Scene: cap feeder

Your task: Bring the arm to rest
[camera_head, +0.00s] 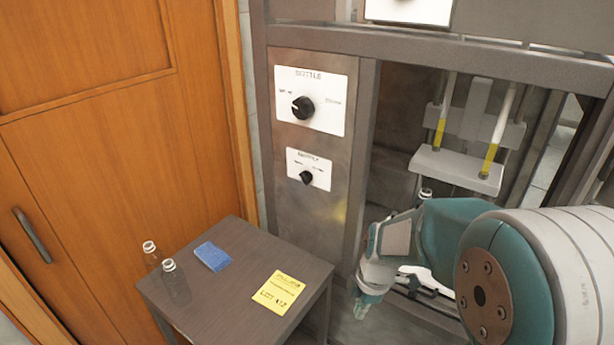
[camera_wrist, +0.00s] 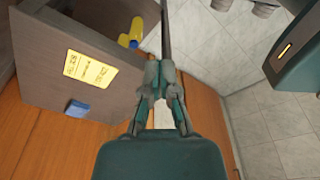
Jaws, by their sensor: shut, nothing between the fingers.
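My gripper (camera_head: 362,304) hangs in front of the machine frame, right of the small dark table (camera_head: 226,282) and apart from it. In the wrist view my gripper (camera_wrist: 160,62) shows its two fingers drawn together, with nothing between them. My teal and white arm fills the lower right of the head view and hides part of the machine's lower opening.
Two clear bottles (camera_head: 175,280), a blue block (camera_head: 212,256) and a yellow note (camera_head: 278,292) are on the table. The machine panel has two black knobs (camera_head: 303,108). A grey plate (camera_head: 456,170) hangs inside the frame. A wooden door (camera_head: 110,130) stands at left.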

